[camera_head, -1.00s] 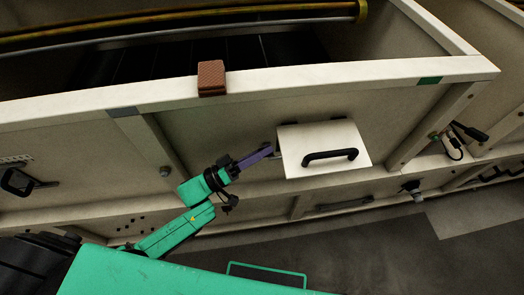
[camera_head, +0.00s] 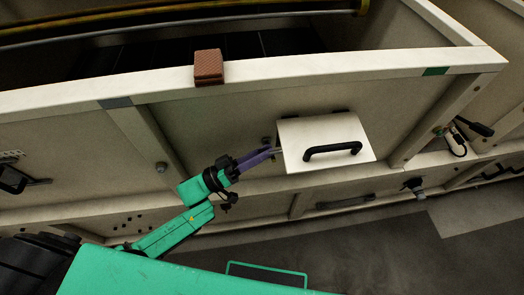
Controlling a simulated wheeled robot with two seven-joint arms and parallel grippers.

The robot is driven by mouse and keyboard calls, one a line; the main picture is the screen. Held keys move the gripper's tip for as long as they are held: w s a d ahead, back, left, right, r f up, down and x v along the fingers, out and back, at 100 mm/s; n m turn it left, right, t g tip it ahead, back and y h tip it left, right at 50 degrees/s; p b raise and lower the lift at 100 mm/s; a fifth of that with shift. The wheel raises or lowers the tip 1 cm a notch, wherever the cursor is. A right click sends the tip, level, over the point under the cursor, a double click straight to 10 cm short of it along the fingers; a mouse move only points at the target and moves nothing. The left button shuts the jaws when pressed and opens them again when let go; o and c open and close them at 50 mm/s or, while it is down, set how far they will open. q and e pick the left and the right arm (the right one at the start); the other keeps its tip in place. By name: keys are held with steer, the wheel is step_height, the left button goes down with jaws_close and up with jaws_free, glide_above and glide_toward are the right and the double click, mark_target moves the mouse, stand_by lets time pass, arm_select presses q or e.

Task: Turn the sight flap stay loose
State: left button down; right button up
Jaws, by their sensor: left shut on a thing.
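The sight flap (camera_head: 322,128) is a pale square plate with a black bar handle (camera_head: 332,150), on the front of the hopper wall. It stands tilted out from the wall, with dark hinges along its top edge. My left gripper (camera_head: 270,152), with purple fingers on a green arm, is at the flap's left edge. It is shut on a small part there, which looks like the flap stay (camera_head: 277,150); the fingers and the flap's edge mostly hide it. My right gripper is not in view.
A brown block (camera_head: 208,68) sits on the hopper's top rim (camera_head: 300,76). A dark knob (camera_head: 161,167) is on the wall left of my gripper. A lever with a black handle (camera_head: 474,127) is at the right. The grey floor (camera_head: 380,250) below is clear.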

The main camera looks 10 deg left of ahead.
arm_select(q)
steer(key=shift+s+d+f+m+g+h+b, duration=0.1)
steer(key=shift+s+f+m+g+h+b, duration=0.3)
steer(key=shift+m+b, duration=0.65)
steer(key=shift+s+d+f+m+g+h+b, duration=0.15)
steer(key=shift+f+m+g+h+b, duration=0.2)
steer(key=shift+f+m+g+b, duration=0.6)
steer(key=shift+s+f+m+g+h+b, duration=0.1)
steer(key=shift+s+f+m+h+b, duration=0.2)
steer(key=shift+m+b, duration=0.75)
steer(key=shift+m+p, duration=0.35)
